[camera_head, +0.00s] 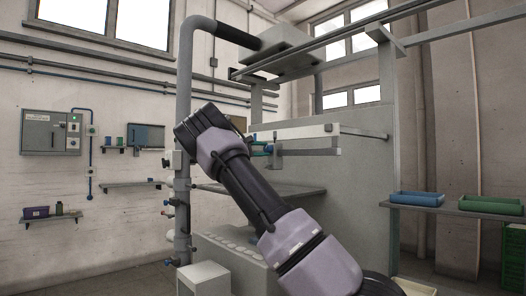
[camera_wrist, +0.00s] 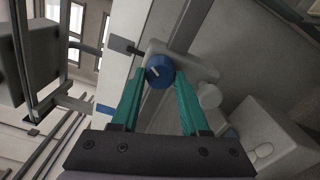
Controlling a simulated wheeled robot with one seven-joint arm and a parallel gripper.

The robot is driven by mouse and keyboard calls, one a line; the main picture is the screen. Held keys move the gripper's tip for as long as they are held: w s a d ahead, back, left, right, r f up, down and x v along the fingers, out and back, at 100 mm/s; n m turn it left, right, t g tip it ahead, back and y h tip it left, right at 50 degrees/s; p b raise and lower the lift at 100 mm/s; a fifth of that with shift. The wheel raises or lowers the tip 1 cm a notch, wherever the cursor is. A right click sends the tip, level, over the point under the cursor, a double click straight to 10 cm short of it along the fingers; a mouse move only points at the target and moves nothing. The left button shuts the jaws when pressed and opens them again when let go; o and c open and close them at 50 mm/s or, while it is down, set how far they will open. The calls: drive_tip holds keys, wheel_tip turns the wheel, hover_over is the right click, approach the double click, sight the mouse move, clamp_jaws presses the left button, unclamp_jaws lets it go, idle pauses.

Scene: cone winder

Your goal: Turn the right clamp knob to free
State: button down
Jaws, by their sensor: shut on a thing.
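A round blue knob (camera_wrist: 159,68) with a pale pointer mark shows in the wrist view, seated on a grey clamp body (camera_wrist: 198,66). My gripper (camera_wrist: 160,76) has its two teal fingers on either side of the knob, the tips at its sides, and is shut on it. The pointer mark lies slanted across the knob's face. In the head view my arm crosses the middle, and a bit of teal and blue shows beside its end at the grey rail (camera_head: 308,152). The rest of the gripper is hidden there behind my wrist.
A pale beam (camera_head: 300,132) runs just above the rail. A grey machine panel (camera_head: 355,205) stands behind, and a grey shelf (camera_head: 295,189) lies below. A vertical pipe (camera_head: 184,90) stands left of my wrist. Blue (camera_head: 417,199) and green (camera_head: 490,205) trays sit at the right.

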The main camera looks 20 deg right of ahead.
drive_tip(key=shift+m, duration=0.5)
drive_tip(key=shift+c, duration=2)
unclamp_jaws()
drive_tip(key=shift+a, duration=0.1)
drive_tip(key=v, duration=1)
drive_tip(key=shift+a, duration=0.3)
drive_tip(key=shift+s, duration=0.15)
